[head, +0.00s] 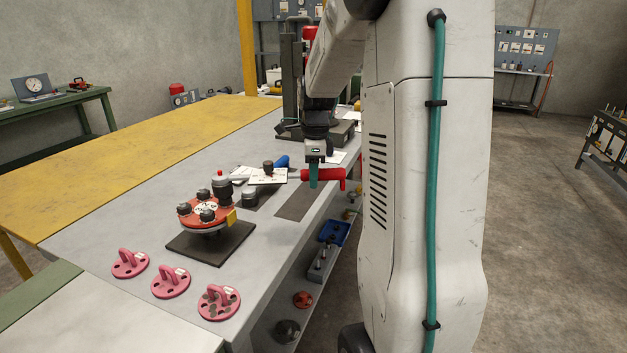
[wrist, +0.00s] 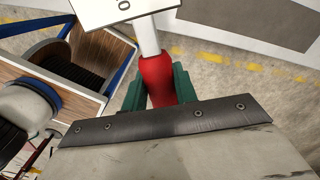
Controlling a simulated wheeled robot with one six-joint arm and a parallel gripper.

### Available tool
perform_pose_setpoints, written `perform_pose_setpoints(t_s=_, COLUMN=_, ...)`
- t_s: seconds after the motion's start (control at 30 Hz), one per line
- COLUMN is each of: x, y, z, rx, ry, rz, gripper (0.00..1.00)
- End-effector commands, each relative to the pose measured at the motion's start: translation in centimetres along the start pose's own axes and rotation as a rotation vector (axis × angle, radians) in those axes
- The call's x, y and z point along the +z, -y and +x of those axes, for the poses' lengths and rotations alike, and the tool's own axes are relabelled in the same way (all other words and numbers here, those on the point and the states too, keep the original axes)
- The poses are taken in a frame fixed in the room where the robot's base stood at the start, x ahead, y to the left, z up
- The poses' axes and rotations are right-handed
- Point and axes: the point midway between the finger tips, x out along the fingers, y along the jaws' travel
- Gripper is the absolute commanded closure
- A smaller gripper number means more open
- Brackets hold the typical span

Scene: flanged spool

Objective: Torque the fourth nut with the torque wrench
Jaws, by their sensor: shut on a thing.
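The red flanged spool (head: 187,214) stands on a dark mat (head: 210,252), with several dark nuts on its top flange and a yellow tag on its right. The torque wrench has a red handle (head: 333,178), and my gripper (head: 313,183) with green fingers is shut on it. In the wrist view the red handle (wrist: 160,80) sits between the green fingers, with a pale shaft leading up from it. The wrench seems to reach left towards a dark upright socket piece (head: 222,189) at the flange's back right. Whether this is seated on a nut I cannot tell.
Three pink discs with handles (head: 171,282) lie at the bench's front left. A white plate with a dark knob (head: 268,176) overlaps the wrench shaft. A blue handle (head: 282,161) lies behind. A lower shelf holds a blue tray (head: 334,232). The yellow bench top (head: 150,150) is clear.

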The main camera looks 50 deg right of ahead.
Motion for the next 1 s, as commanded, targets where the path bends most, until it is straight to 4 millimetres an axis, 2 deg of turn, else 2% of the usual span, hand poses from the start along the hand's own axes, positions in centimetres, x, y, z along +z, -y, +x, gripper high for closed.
perform_pose_setpoints(t_s=0.3, x=0.1, y=0.1, z=-2.3, rx=-0.004, ry=0.001, rz=0.000, gripper=1.00)
perform_pose_setpoints(t_s=0.5, x=0.1, y=0.1, z=-3.2, rx=-0.004, ry=0.001, rz=0.000, gripper=1.00)
perform_pose_setpoints(t_s=0.87, x=0.2, y=0.1, z=-3.2, rx=-0.003, ry=0.001, rz=-0.006, gripper=1.00)
perform_pose_setpoints(t_s=1.0, x=1.5, y=-0.1, z=-2.5, rx=0.001, ry=-0.001, rz=-0.076, gripper=1.00)
